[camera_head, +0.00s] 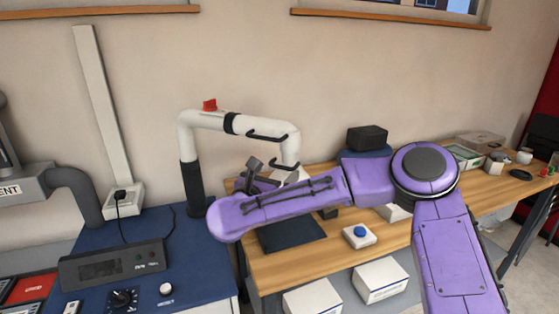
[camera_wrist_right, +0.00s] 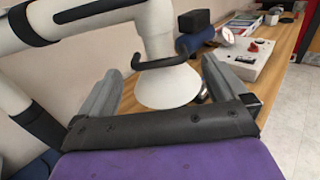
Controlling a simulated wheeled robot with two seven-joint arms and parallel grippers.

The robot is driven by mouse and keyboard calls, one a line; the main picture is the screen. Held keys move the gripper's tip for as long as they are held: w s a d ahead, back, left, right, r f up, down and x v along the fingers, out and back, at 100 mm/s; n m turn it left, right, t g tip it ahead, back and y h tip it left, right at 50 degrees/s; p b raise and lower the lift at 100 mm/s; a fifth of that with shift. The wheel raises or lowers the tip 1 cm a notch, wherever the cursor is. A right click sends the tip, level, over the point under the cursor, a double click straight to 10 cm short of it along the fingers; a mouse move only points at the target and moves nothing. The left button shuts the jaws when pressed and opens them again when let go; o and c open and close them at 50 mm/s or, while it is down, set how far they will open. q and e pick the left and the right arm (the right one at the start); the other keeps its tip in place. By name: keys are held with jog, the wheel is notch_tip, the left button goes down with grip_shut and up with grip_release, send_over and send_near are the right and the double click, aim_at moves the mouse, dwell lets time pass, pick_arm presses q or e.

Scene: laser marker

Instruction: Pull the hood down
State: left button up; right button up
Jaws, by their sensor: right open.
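The hood is a white cone (camera_wrist_right: 168,85) at the end of a jointed white fume arm (camera_head: 212,121). In the head view, the hood (camera_head: 293,177) hangs above the wooden table, partly hidden behind my purple right arm. A black curved handle (camera_wrist_right: 166,62) sits at the top of the cone. My right gripper (camera_wrist_right: 160,68) is open, with one grey finger on each side of the hood. I cannot tell whether either finger touches it. In the head view one finger (camera_head: 254,164) shows left of the hood. My left gripper is not in view.
The wooden table (camera_head: 300,265) holds a blue-button box (camera_head: 359,236), a dark mat (camera_head: 291,234) and a black box (camera_head: 367,137). A blue bench with a control unit (camera_head: 112,264) stands at left.

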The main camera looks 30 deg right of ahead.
aim_at(280, 168)
jog(key=p+x, duration=0.1)
jog(key=x, duration=0.3)
jog(key=shift+w+d+f, duration=0.1)
jog(key=shift+w+d, duration=0.15)
jog(key=shift+w, duration=0.05)
jog(key=c, duration=1.3)
notch_tip(280, 168, down, 6)
jog(key=b, duration=0.7)
jog(key=shift+b, duration=0.4)
jog(key=o, duration=1.3)
jog(key=b+v, duration=0.2)
jog(key=v, duration=0.8)
jog(key=shift+s+a+b, duration=0.2)
jog(key=shift+b, duration=0.2)
